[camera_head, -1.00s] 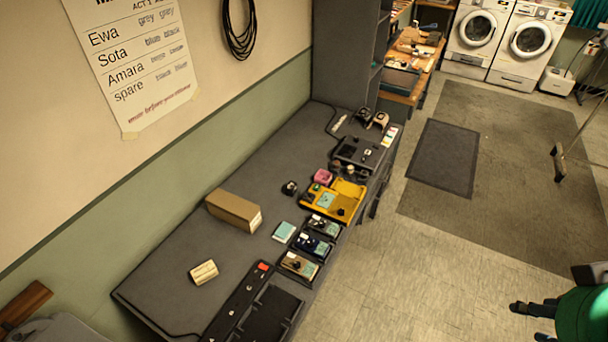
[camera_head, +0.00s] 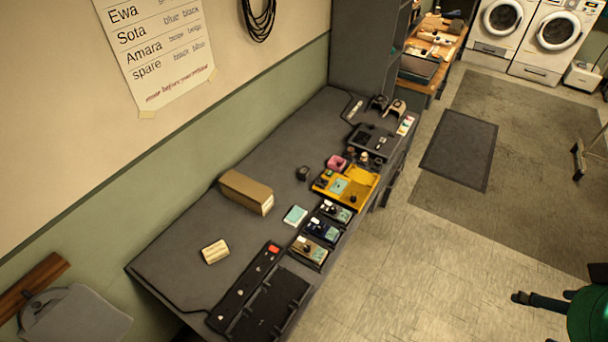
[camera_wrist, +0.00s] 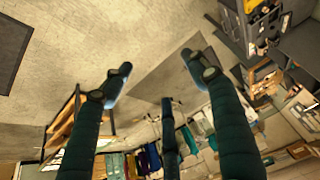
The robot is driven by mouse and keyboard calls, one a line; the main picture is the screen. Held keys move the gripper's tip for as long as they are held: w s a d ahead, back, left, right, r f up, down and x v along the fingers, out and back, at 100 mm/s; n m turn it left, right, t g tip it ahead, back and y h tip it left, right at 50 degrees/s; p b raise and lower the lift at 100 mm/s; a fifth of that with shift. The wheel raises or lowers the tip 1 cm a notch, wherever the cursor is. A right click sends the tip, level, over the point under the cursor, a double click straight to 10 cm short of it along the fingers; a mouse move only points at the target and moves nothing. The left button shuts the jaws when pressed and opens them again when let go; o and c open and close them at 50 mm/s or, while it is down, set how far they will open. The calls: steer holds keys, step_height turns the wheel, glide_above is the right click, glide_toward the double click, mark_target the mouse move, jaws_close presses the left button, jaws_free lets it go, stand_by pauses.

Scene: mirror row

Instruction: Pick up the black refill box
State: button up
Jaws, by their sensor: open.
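I cannot single out the black refill box for certain. A small dark object (camera_head: 303,173) stands on the grey desk (camera_head: 185,270), right of a brown carton, in the head view; it is too small to identify. Three small dark trays with cards and small items stand along the desk's front edge, among them the nearest tray (camera_head: 309,252). My gripper (camera_wrist: 157,62) is open and empty in the wrist view, fingers spread over the floor. In the head view part of my gripper shows at the lower right, well away from the desk.
The desk also holds the brown carton (camera_head: 246,192), a cream block (camera_head: 215,251), a teal pad (camera_head: 295,215), a yellow tray (camera_head: 362,198) and a long black panel (camera_head: 245,287). A grey chair (camera_head: 75,318) stands at lower left. The floor (camera_head: 420,270) right of the desk is clear.

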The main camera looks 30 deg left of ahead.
steer(key=shift+w, duration=0.1)
steer(key=w+a+r+m+g+y, duration=0.1)
steer(key=w+a+m, duration=0.2)
steer(key=w+a, duration=0.75)
steer(key=w+a+r+m+g+y, duration=0.1)
steer(key=w+a+r+m+y, duration=0.15)
steer(key=w+a, duration=0.85)
steer(key=w+a+f+m+g, duration=0.1)
steer(key=w+a+f+m, duration=0.2)
steer(key=w+a+f, duration=0.35)
steer(key=w+a+f+m+g, duration=0.1)
steer(key=w+a+f+m, duration=0.15)
steer(key=w+a, duration=0.6)
steer(key=w+a+f+m+g, duration=0.1)
steer(key=w+a+f+m, duration=0.1)
steer(key=a+f, duration=1)
steer(key=w+a+f+m+g+y, duration=0.1)
steer(key=w+a+f+m, duration=0.1)
steer(key=a+f, duration=1)
steer(key=a+m, duration=0.1)
steer(key=a, duration=0.2)
steer(key=shift+w+f+m+b, duration=0.15)
steer(key=shift+m+b, duration=0.2)
steer(key=shift+m, duration=0.05)
steer(key=shift+a+f, duration=0.1)
